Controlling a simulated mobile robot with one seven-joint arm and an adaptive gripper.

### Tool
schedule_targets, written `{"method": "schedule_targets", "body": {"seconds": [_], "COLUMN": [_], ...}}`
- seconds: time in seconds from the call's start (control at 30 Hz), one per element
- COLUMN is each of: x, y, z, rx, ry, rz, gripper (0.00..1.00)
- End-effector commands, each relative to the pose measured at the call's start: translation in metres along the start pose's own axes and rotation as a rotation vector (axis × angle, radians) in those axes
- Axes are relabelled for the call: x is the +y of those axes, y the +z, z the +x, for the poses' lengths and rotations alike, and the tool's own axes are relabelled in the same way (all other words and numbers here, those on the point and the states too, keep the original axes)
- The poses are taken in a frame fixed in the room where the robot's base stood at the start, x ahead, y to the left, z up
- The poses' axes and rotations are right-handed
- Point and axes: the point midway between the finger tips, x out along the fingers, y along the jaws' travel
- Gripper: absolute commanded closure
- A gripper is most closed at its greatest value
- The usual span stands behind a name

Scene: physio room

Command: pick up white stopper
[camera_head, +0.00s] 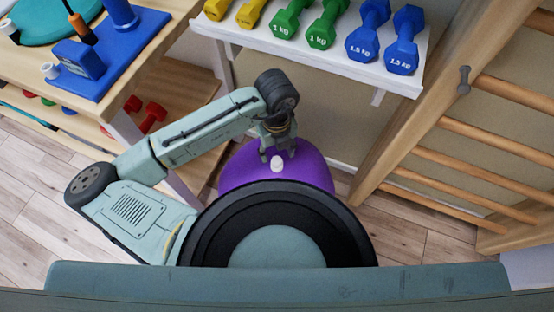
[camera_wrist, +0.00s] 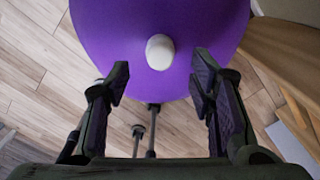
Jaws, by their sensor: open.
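The white stopper (camera_head: 277,164) sits on the purple exercise ball (camera_head: 240,174), on the side facing me. In the wrist view the stopper (camera_wrist: 160,52) shows as a rounded white knob against the purple ball (camera_wrist: 110,30). My gripper (camera_head: 278,155) is close to the stopper in the head view. In the wrist view my gripper (camera_wrist: 160,78) is open and empty, with one finger left and one finger right of the stopper's line. The stopper lies just beyond the fingertips, roughly centred between them. No contact shows.
A white shelf (camera_head: 300,50) with yellow, green and blue dumbbells (camera_head: 365,30) is above the ball. Wooden wall bars (camera_head: 470,145) stand at the right. A wooden table (camera_head: 150,60) with a blue stand (camera_head: 100,60) is at the left, with red dumbbells (camera_head: 152,117) below.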

Motion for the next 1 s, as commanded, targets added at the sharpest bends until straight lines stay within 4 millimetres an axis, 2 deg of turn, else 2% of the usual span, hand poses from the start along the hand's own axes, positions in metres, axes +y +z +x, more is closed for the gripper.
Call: {"method": "schedule_targets", "body": {"seconds": [0.2, 0.3, 0.57, 1.0], "x": [0.000, 0.000, 0.000, 0.000], "y": [-0.002, -0.002, -0.002, -0.002], "z": [0.033, 0.041, 0.043, 0.043], "rx": [0.003, 0.001, 0.001, 0.000], "ry": [0.000, 0.000, 0.000, 0.000], "rz": [-0.002, -0.001, 0.000, 0.000], "gripper": [0.50, 0.50, 0.51, 0.80]}}
